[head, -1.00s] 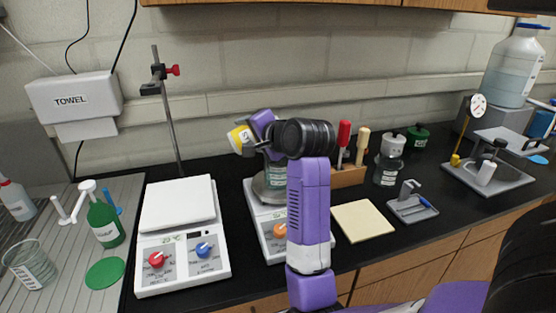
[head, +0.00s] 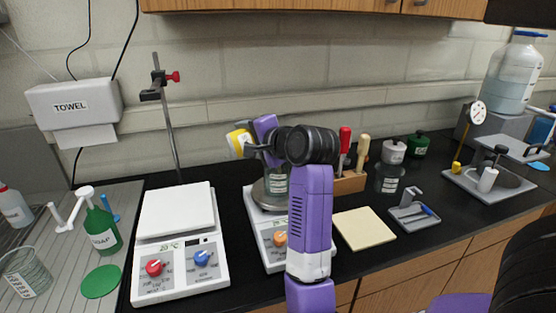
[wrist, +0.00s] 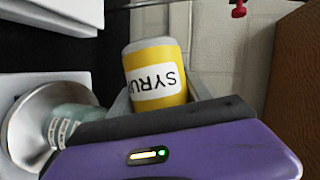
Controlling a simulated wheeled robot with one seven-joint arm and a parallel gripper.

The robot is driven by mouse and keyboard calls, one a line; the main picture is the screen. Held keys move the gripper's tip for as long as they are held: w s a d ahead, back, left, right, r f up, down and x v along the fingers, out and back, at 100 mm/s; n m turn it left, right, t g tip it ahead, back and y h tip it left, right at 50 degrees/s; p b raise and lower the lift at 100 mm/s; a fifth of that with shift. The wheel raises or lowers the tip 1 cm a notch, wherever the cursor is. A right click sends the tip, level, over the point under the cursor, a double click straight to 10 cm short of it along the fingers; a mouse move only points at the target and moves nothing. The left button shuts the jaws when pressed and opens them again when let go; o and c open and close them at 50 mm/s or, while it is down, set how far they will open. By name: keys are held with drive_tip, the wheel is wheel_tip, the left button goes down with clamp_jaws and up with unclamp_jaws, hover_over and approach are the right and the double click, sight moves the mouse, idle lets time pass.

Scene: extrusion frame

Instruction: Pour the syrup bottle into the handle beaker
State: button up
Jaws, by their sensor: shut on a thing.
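The syrup bottle (head: 240,143) is yellow with a white label, and the word on it reads partly as SYRUP in the wrist view (wrist: 157,80). My gripper (head: 259,149) is shut on it and holds it tilted above the right hotplate. A glass beaker with a label (head: 276,184) stands on the round metal plate of that hotplate, below and slightly right of the bottle. It also shows in the wrist view (wrist: 68,124), partly hidden by my gripper. Whether this beaker has a handle is hidden. No liquid stream is visible.
The right hotplate (head: 262,235) stands beside a white left hotplate (head: 178,212). A stand with a rod (head: 170,120) is behind. A wooden tool block (head: 350,182), a pale pad (head: 364,227) and a glass jar (head: 388,180) are to the right.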

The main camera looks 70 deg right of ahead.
drive_tip(key=shift+w+a+m, duration=0.1)
drive_tip(key=shift+m, duration=0.3)
idle(1.4)
drive_tip(key=shift+f+m+t+b, duration=0.4)
drive_tip(key=shift+f+t+b, duration=0.25)
drive_tip(key=shift+b, duration=0.3)
idle(1.4)
wheel_tip(320, 180, up, 2)
drive_tip(key=shift+r+n+g+p, duration=0.15)
drive_tip(key=shift+n+g+p, duration=0.25)
drive_tip(key=shift+p, duration=0.8)
drive_tip(key=shift+s+d+n+g, duration=0.2)
drive_tip(key=shift+n+g, duration=0.15)
drive_tip(key=shift+n, duration=0.35)
drive_tip(key=shift+f+n+g+p, duration=0.3)
drive_tip(key=shift+f+p, duration=0.1)
drive_tip(key=shift+f, duration=0.35)
drive_tip(key=shift+s+h+p, duration=0.1)
drive_tip(key=shift+h+p, duration=0.2)
drive_tip(key=shift+s+d+f+n+g+p, duration=0.1)
drive_tip(key=shift+d+n+g+p, duration=0.05)
drive_tip(key=shift+n+g+p, duration=0.4)
drive_tip(key=shift+p, duration=0.35)
